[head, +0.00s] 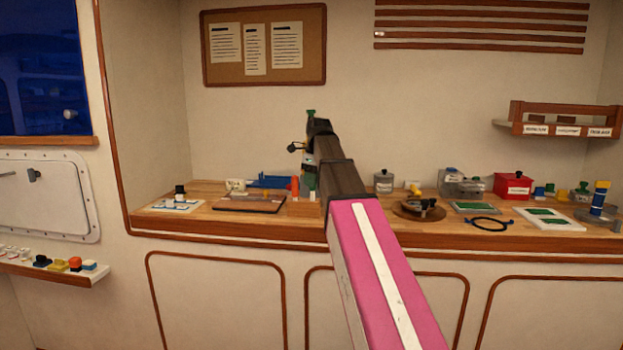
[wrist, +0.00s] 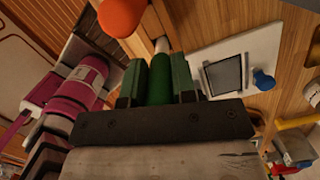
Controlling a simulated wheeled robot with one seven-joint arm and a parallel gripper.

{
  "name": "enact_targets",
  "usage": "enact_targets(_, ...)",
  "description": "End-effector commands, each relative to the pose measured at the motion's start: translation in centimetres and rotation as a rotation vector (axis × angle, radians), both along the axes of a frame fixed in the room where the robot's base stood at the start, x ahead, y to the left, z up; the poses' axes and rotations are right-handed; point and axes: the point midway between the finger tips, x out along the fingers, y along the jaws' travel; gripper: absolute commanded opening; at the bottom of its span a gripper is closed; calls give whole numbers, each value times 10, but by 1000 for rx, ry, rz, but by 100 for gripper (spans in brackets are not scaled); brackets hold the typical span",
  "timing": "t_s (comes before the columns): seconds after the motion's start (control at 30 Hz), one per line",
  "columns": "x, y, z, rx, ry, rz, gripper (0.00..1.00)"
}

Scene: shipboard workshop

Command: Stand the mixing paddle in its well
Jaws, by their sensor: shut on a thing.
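My gripper (wrist: 160,72) is shut on a dark green rounded handle (wrist: 161,85) with a pale shaft (wrist: 162,45) beyond it, which looks like the mixing paddle. In the head view my gripper (head: 308,177) is over the bench, just right of an orange upright piece (head: 295,187). The orange piece also shows at the top of the wrist view (wrist: 122,14). The paddle's lower end is hidden or too small to make out. I cannot tell which thing is its well.
The wooden bench (head: 255,225) holds a dark-edged board (head: 248,204) and a blue rack (head: 270,181) nearby. Right of my arm are a round brown stand (head: 418,210), a black ring (head: 489,223) and a red box (head: 513,187). A white plate (wrist: 215,58) lies near my gripper in the wrist view.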

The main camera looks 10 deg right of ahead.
Motion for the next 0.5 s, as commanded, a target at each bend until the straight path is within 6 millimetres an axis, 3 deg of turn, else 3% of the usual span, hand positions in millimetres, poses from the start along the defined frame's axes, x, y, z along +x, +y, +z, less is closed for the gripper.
enact_targets(0.5, 0, 0, -12, 0, 0, 0, 0)
